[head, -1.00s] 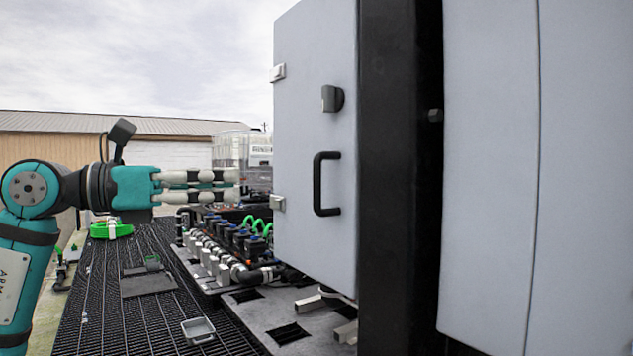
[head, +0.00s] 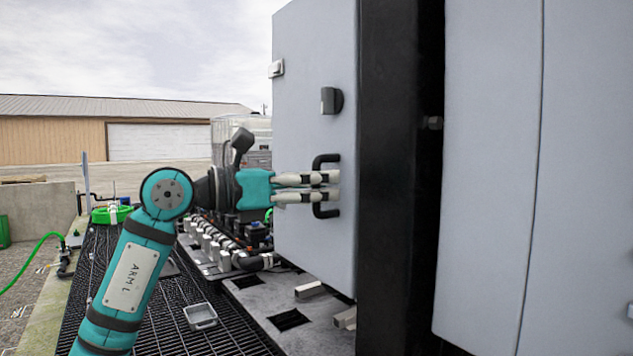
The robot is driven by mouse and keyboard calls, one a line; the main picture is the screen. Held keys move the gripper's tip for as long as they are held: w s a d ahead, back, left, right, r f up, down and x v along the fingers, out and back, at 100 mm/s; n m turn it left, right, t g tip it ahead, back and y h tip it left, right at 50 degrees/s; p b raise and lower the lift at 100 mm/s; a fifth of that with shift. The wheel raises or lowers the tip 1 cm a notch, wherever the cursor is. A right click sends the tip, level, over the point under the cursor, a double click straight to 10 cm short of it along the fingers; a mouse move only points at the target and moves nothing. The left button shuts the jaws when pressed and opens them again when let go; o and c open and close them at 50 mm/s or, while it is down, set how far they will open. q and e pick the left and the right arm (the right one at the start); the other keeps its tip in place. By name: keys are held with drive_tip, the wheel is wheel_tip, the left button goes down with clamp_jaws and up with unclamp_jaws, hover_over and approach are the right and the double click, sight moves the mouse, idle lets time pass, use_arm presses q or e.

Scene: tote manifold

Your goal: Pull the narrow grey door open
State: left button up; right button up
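The narrow grey door (head: 305,240) stands left of a black post, with a dark knob (head: 331,101) in its upper part. A black D-shaped handle (head: 326,160) is mounted upright on it below the knob. My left gripper (head: 335,187) reaches in from the left, with its pale fingers level and across the handle's middle. The handle's top and bottom ends show above and below the fingers. The fingers show one above the other with a narrow gap; whether they grip the bar is unclear. My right gripper is not in view.
A black post (head: 400,180) and a wide grey panel (head: 490,150) stand to the right. Below the door are pipe fittings and a grey plate (head: 265,305). A small grey tray (head: 200,316) lies on the black grating (head: 165,330). A green hose lies at left.

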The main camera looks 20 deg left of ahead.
use_arm(q)
clamp_jaws()
idle(0.3)
idle(0.3)
